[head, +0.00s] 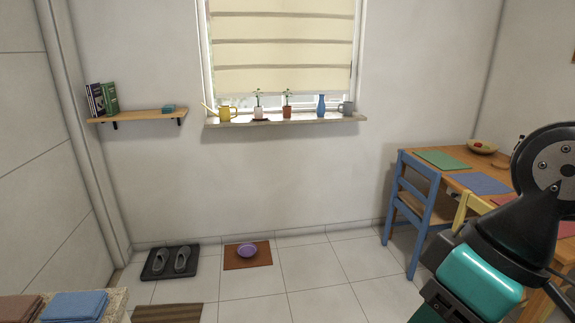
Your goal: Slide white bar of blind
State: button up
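The cream blind (283,57) hangs in the window at the top middle of the head view. It is drawn most of the way down and has several darker horizontal bands. Its pale lower edge (283,93) hangs a little above the plants on the sill; I cannot clearly make out a separate white bar there. My arm shows at the lower right, well apart from the blind, and runs out of the bottom of the picture. My gripper's fingertips are not visible.
On the sill (335,119) stand a yellow watering can (226,113), small potted plants, a blue vase (321,105) and a grey mug (347,108). A table with a blue chair (413,200) stands right. Shoes (182,260) and a purple bowl (247,251) lie on floor mats.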

aim_at(231, 81)
jog(key=i, duration=2.05)
jog(key=u, duration=0.2)
jog(key=i, duration=1.7)
jog(key=u, duration=0.1)
